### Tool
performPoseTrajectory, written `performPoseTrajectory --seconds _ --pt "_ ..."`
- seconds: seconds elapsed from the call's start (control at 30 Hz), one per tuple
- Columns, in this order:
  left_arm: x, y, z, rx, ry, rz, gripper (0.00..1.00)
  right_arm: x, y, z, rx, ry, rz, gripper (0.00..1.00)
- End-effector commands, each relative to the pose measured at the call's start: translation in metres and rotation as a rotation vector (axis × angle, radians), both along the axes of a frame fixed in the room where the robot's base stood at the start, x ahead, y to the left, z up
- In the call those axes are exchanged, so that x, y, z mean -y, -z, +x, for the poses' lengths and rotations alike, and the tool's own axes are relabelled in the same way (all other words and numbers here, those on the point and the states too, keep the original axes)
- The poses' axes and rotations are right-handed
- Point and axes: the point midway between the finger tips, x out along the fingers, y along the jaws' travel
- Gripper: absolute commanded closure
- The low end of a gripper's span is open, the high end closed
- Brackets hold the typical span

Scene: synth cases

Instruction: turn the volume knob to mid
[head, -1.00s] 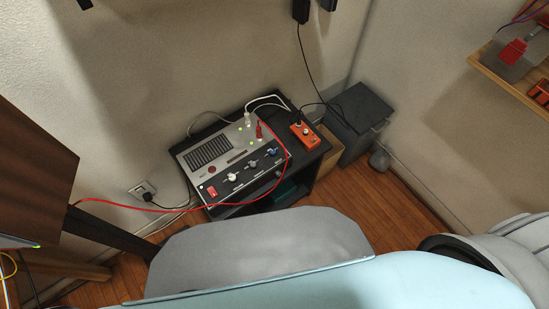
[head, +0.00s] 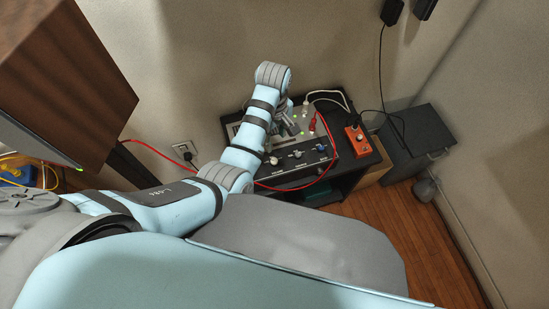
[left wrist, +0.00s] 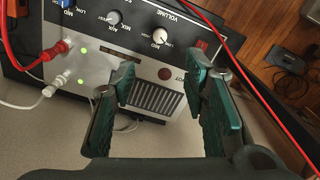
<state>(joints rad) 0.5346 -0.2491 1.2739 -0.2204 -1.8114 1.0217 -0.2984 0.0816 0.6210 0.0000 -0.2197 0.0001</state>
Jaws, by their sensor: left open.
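The volume knob (left wrist: 160,38) is a small round knob with a pale cap, under the printed word VOLUME in the left wrist view. It also shows in the head view (head: 274,160), at the left of a row of knobs. Its exact pointer direction is too small to tell. In the head view my left arm partly hides the gripper and the console. My right gripper is not in view.
A mix knob (left wrist: 115,17) is beside the volume knob, and a red switch (left wrist: 202,43) is on its other side. A red cable (head: 333,150) and white plugs lie close by. An orange box (head: 357,140) stands right of the console. A wooden cabinet (head: 75,70) is at left.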

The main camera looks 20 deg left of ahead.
Motion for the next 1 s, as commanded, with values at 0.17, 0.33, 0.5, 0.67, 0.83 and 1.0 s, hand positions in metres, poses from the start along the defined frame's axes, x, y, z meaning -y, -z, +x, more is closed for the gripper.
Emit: performPoseTrajectory --seconds 0.17,0.33,0.5,0.67,0.83,1.0 --pt "0.001 0.024 0.0 -0.01 -0.013 0.002 0.59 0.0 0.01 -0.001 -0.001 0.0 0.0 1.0" --pt "0.001 0.077 0.0 -0.01 -0.01 0.001 0.59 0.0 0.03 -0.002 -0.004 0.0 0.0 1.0" --pt "0.001 0.121 0.0 -0.007 -0.011 0.002 0.59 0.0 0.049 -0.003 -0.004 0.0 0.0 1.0" --pt "0.001 0.139 0.0 -0.006 -0.01 0.0 0.59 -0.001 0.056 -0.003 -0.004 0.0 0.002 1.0" --pt "0.001 0.141 0.001 -0.005 -0.01 0.0 0.59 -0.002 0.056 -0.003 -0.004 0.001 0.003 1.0" --pt "0.001 0.14 0.001 -0.005 -0.01 0.0 0.66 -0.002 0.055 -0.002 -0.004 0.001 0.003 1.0"
